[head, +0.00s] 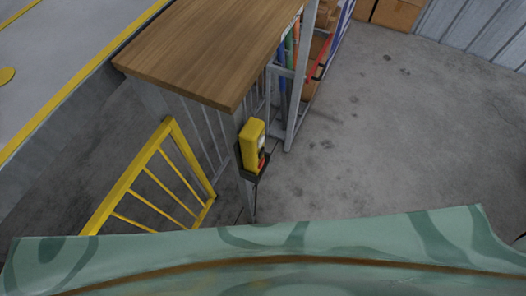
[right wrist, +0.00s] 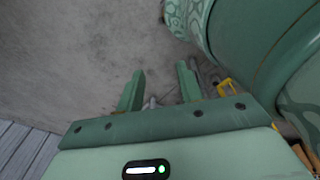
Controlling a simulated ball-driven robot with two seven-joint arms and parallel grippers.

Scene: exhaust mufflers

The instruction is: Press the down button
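The buttons are too small to tell which is the down button. My right gripper (right wrist: 160,86) shows in the right wrist view with its two green fingers apart and nothing between them. It points at bare floor and my own green body. Neither gripper shows in the head view, and my left gripper is in no view.
A wooden-topped table (head: 205,50) stands just behind the control box. A yellow railing (head: 145,182) is to its left. A rack with coloured tubes (head: 289,62) is behind. The concrete floor (head: 400,130) on the right is clear.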

